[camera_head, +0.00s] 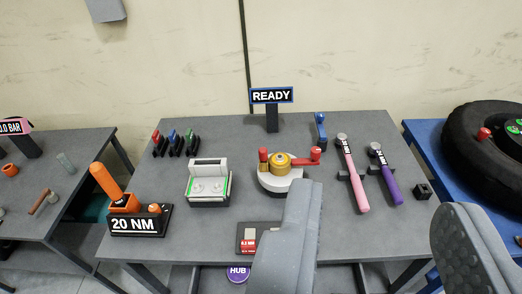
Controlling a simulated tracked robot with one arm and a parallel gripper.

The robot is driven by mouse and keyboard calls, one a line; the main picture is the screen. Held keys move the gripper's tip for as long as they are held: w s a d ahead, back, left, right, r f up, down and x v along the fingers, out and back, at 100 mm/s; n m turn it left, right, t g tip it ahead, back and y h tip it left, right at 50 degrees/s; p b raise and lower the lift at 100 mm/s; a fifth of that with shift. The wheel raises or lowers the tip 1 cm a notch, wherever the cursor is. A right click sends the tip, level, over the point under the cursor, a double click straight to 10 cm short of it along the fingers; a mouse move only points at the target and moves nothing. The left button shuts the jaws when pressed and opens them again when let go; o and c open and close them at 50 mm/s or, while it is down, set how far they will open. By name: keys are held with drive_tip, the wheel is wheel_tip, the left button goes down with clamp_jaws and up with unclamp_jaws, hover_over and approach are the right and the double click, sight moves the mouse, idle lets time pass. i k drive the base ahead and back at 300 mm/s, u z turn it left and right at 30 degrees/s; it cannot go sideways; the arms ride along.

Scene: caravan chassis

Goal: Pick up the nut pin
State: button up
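I cannot tell for sure which item is the nut pin. A round white fixture (282,183) with a brass-yellow centre (277,162) and red-topped parts (310,154) stands mid-table. A small dark tray (244,229) with a red, labelled piece (248,245) lies at the front, partly behind my left finger. My gripper (378,200) shows two grey fingers spread wide apart over the table's front right, with nothing between them. The left finger hides part of the table front.
The grey table (225,135) holds a "READY" sign (272,96), an orange-handled "20 NM" stand (138,224), a white device (208,188), small coloured tools (174,143), and pink (353,180) and purple (385,178) wrenches. A tyre (486,145) lies right; another table (75,150) stands left.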

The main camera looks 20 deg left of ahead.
sight(263, 151)
drive_tip(key=i, duration=0.9)
drive_tip(key=z, duration=0.1)
